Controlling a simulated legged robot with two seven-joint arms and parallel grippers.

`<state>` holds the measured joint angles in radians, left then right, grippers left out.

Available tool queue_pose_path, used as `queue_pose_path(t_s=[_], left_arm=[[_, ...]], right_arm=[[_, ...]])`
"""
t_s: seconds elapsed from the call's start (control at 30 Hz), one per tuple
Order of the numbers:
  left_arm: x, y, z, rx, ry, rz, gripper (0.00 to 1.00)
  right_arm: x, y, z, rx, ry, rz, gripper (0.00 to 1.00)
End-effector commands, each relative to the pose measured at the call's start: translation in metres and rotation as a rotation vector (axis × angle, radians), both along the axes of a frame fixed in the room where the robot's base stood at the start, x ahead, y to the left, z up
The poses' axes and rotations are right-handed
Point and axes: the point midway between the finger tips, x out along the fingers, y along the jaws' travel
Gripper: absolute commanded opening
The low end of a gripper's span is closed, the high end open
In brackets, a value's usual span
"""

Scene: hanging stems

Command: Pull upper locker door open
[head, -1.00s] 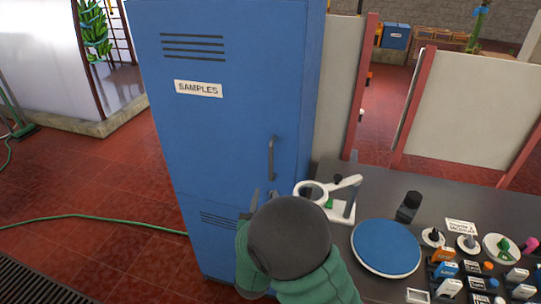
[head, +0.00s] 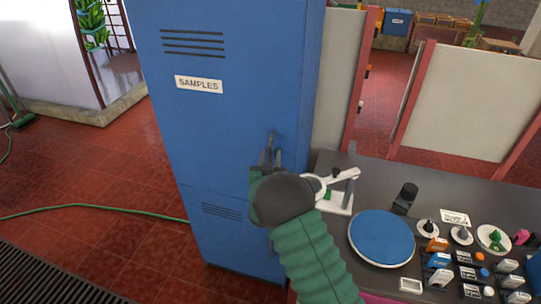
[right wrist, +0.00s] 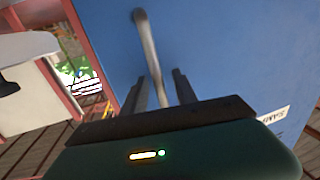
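The blue locker's upper door (head: 225,125) fills the left middle of the head view, with a "SAMPLES" label and vent slots. It looks closed. Its grey bar handle (head: 275,137) is near the door's right edge, its lower part hidden by my gripper. My right gripper (head: 269,160) is at the handle. In the right wrist view the handle (right wrist: 149,50) runs down between the two fingers (right wrist: 159,90), which stand apart with gaps on both sides of the bar. The gripper looks open around the handle. My left gripper is not in view.
A dark bench (head: 455,195) stands right of the locker, holding a white magnifier stand (head: 339,200), a blue round plate (head: 382,238) and several small items. A green hose (head: 100,210) lies on the red tiled floor. The floor left of the locker is mostly clear.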

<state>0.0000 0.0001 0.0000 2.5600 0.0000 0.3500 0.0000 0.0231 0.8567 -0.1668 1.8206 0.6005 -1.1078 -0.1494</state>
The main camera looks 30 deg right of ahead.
Motion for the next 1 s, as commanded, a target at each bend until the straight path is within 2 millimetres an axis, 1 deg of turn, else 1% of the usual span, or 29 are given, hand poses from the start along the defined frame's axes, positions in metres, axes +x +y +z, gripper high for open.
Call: queue_pose_path(t_s=[0.03,0.07,0.3,1.0], left_arm=[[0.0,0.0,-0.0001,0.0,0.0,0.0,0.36],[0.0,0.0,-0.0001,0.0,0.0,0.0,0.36],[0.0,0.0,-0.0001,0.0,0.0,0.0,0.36],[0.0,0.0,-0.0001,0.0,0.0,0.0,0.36]], right_arm=[[-0.0001,0.0001,0.0,0.0,0.0,0.0,0.34],[-0.0002,0.0001,0.0,0.0,0.0,0.0,0.32],[-0.0001,0.0003,0.0,0.0,0.0,0.0,0.0],[0.0001,0.0008,-0.0002,0.001,0.001,0.001,0.0]])
